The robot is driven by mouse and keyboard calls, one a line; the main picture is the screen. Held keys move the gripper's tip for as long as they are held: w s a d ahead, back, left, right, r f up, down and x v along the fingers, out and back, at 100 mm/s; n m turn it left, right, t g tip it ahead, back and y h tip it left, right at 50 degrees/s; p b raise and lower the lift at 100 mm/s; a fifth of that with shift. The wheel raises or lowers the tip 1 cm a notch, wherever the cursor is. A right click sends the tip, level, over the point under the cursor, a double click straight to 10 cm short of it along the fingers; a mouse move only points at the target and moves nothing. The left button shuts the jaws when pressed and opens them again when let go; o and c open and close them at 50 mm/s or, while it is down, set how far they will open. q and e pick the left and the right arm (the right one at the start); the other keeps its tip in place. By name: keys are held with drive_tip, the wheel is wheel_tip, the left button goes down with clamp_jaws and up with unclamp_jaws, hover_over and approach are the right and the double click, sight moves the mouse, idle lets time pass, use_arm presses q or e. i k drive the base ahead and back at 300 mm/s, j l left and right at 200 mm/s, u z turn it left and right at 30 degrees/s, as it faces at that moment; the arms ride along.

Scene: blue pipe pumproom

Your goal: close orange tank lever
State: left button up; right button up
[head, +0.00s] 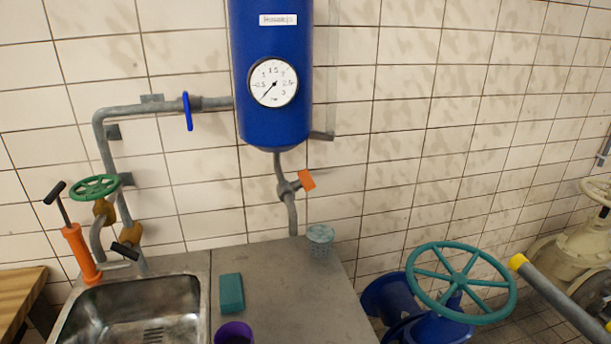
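The orange lever (306,180) is a short, flat handle on a grey valve (287,189) in the pipe below the blue tank (272,130). It sits at the right of the valve body, set at a slant to the pipe. I cannot tell exactly how the lever is turned. The pipe runs from the tank's bottom down to the grey counter. Neither of my grippers is in the head view, so their positions and states do not show.
The grey counter (270,290) below holds a teal block (231,293), a purple cup (234,333) and a glass (320,237). A sink (150,310) lies left. A large teal handwheel (460,280) and a yellow-ended grey bar (550,290) stand right.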

sight(304, 181)
drive_tip(key=z, duration=1.75)
drive_tip(key=k+j, duration=0.1)
drive_tip(key=k, duration=1.05)
